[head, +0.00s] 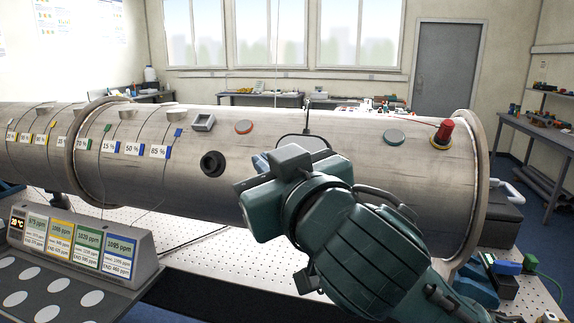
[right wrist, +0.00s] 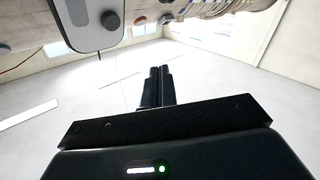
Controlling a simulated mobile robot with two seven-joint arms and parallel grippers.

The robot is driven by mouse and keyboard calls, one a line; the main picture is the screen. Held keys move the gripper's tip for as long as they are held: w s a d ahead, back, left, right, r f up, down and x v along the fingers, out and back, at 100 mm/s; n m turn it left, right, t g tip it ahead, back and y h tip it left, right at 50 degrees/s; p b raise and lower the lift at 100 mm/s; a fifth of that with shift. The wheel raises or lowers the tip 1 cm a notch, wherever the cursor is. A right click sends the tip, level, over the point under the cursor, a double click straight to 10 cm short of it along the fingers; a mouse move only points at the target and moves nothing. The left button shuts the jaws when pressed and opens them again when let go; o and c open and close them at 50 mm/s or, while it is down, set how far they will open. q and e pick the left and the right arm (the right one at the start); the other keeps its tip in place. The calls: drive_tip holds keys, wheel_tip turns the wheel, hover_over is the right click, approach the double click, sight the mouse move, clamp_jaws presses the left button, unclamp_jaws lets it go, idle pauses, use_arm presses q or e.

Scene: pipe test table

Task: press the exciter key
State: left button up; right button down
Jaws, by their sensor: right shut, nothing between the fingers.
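A grey rounded box with a dark round button (right wrist: 110,20) shows at the upper left of the right wrist view. It may be the exciter with its key; I read no label. In the head view a dark-rimmed box with a thin upright rod (head: 307,138) sits on the pipe, partly hidden behind my right gripper. My right gripper (head: 264,163) is in front of the pipe. Its fingers (right wrist: 160,70) are together and empty in the right wrist view, apart from the grey box in the picture. My left gripper is not in view.
The large grey pipe (head: 350,140) spans the table. It carries a black round port (head: 213,163), an orange-rimmed disc (head: 244,127), a green-rimmed disc (head: 393,137) and a red knob (head: 444,130). A display panel with ppm cards (head: 75,243) stands at the lower left.

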use_arm(q)
drive_tip(key=b, duration=0.2)
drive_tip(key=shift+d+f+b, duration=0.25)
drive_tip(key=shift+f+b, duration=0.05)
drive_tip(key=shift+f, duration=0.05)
use_arm(e)
drive_tip(key=w+d+f, duration=0.2)
drive_tip(key=w+f, duration=0.1)
drive_tip(key=w, duration=0.4)
drive_tip(key=shift+w+d+f, duration=0.2)
drive_tip(key=shift+w+d, duration=0.1)
drive_tip(key=shift+w, duration=0.1)
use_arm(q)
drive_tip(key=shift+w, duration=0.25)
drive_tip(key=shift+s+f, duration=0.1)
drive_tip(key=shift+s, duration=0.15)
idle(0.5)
use_arm(e)
drive_tip(key=shift+w, duration=0.1)
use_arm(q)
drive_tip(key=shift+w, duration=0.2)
use_arm(e)
drive_tip(key=shift+w+d+f, duration=0.1)
drive_tip(key=shift+w+f, duration=0.05)
drive_tip(key=shift+w, duration=0.1)
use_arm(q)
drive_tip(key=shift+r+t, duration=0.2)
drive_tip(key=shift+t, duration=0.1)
